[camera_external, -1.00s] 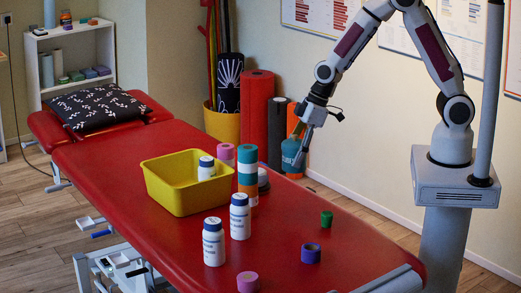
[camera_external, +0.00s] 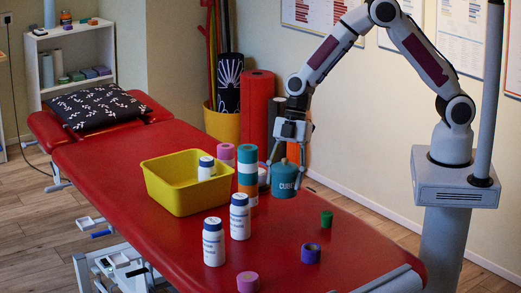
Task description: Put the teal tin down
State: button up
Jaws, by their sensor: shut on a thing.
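The teal tin (camera_external: 285,182) is upright, with a lid and dark lettering on its front. It is over the far side of the red treatment table (camera_external: 185,240), right of a stack of rolls. My gripper (camera_external: 284,168) points down and is shut on the tin, with a finger at either side. The tin's base is at or just above the red surface; I cannot tell whether it touches.
The orange and teal roll stack (camera_external: 248,172) and a pink roll (camera_external: 226,154) stand close left. A yellow bin (camera_external: 180,201) holds a white bottle (camera_external: 206,168). Two white bottles, a purple roll (camera_external: 311,253) and a green piece (camera_external: 327,218) stand nearer the front.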

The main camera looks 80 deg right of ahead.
aim_at(283, 196)
jog(key=a+n+g, duration=0.1)
jog(key=a+n, duration=0.1)
jog(key=a+n+g, duration=0.1)
jog(key=a+n, duration=0.1)
jog(key=shift+a+r+n, duration=0.15)
jog(key=shift+r+n, duration=0.05)
jog(key=shift+n, duration=0.2)
jog(key=shift+f, duration=3.1)
jog(key=shift+f, duration=1.9)
jog(key=shift+f, duration=0.1)
jog(key=o, duration=1.2)
